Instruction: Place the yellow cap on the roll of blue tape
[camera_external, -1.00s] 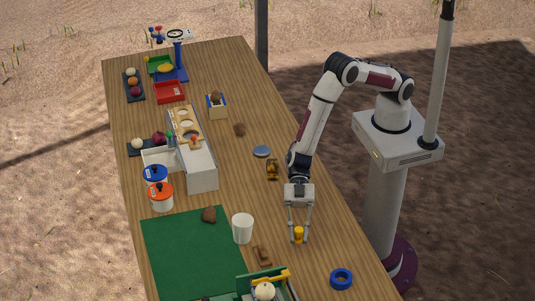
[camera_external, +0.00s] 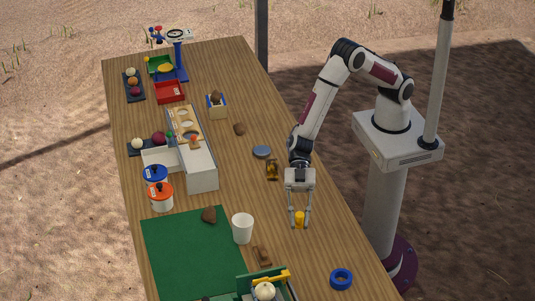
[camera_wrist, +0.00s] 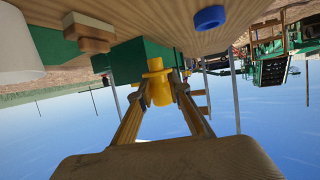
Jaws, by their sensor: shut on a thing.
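The yellow cap (camera_external: 300,219) is held between the fingers of my gripper (camera_external: 299,222), above the wooden table. The cap also shows in the wrist view (camera_wrist: 158,84), upright in the picture with my gripper's fingertips (camera_wrist: 160,90) closed on its sides. The roll of blue tape (camera_external: 341,279) lies flat on the table, to the right of and nearer the camera than my gripper. It also shows in the wrist view (camera_wrist: 210,17) at the upper right, apart from the cap.
A white cup (camera_external: 242,229) stands left of my gripper. A brown wooden piece (camera_external: 262,255) lies between cup and tape. A green box with a yellow handle (camera_external: 268,283) sits at the front edge of the picture. The table between gripper and tape looks clear.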

